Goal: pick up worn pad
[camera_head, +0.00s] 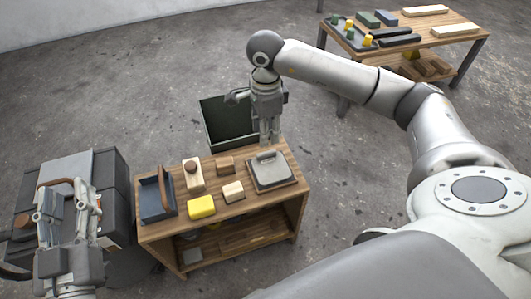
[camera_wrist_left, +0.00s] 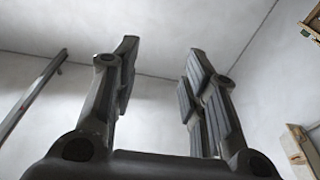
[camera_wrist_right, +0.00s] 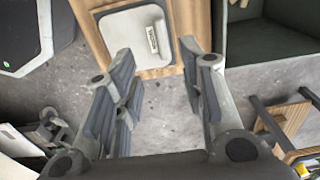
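A grey square pad or plate (camera_head: 271,172) with a handle on top lies at the right end of the small wooden table; I cannot tell for sure if it holds the worn pad. In the right wrist view the plate (camera_wrist_right: 122,38) is beyond the fingertips. My right gripper (camera_head: 269,140) is over the table's far right edge, pointing down, just behind the plate and apart from it. It is open and empty in the right wrist view (camera_wrist_right: 158,58).
The wooden table (camera_head: 218,226) also bears a yellow block (camera_head: 201,207), wooden blocks (camera_head: 233,191), a knobbed block (camera_head: 192,176) and a blue-grey tray (camera_head: 153,203). An open dark green bin (camera_head: 228,124) stands behind. Another table (camera_head: 437,50) is at the back right.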

